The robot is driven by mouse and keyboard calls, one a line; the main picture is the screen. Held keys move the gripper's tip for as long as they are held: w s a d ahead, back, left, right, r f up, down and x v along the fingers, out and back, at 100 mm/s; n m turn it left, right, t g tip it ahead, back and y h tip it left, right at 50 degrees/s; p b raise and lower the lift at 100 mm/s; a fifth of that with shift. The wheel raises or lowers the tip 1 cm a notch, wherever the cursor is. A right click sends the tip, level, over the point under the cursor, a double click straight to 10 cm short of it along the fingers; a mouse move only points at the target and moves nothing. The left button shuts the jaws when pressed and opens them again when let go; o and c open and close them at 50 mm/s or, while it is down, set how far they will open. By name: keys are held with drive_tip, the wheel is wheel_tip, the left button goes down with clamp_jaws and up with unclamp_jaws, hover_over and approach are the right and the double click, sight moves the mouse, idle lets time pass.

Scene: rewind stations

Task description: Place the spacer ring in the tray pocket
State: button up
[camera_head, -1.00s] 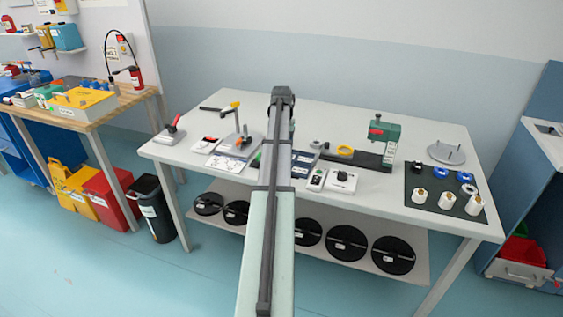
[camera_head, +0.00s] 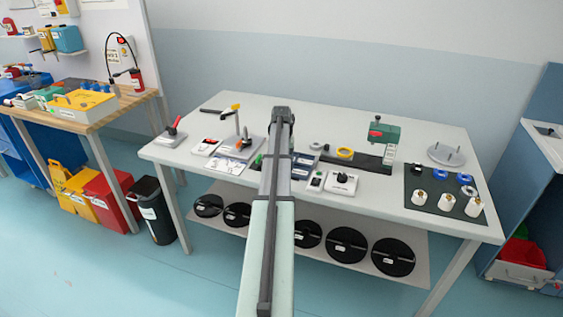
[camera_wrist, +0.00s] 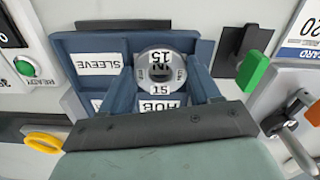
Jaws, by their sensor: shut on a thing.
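The spacer ring (camera_wrist: 178,76) is a grey ring marked 15 in the wrist view. My gripper (camera_wrist: 162,70) is shut on it, one dark finger on each side. The ring is over the blue tray (camera_wrist: 62,45), which has white labels reading SLEEVE and HUB. The ring and fingers cover part of the tray, and I cannot tell whether the ring touches it. In the head view my arm hides the gripper and ring, and part of the tray (camera_head: 303,160) shows just right of the arm.
A green switch (camera_wrist: 253,72) and a clamp-like fixture (camera_wrist: 298,108) stand right of the tray in the wrist view. A yellow ring (camera_wrist: 43,142) lies at lower left. In the head view, a dark mat (camera_head: 421,204) with spools is at the right of the table.

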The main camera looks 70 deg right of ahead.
drive_tip(key=shift+s+a+f, duration=0.1)
drive_tip(key=shift+a+f, duration=0.15)
drive_tip(key=shift+f, duration=0.65)
drive_tip(key=o, duration=1.1)
drive_tip(key=shift+r, duration=0.1)
drive_tip(key=shift+c, duration=0.2)
drive_tip(key=r, duration=1.3)
drive_tip(key=shift+d, duration=0.25)
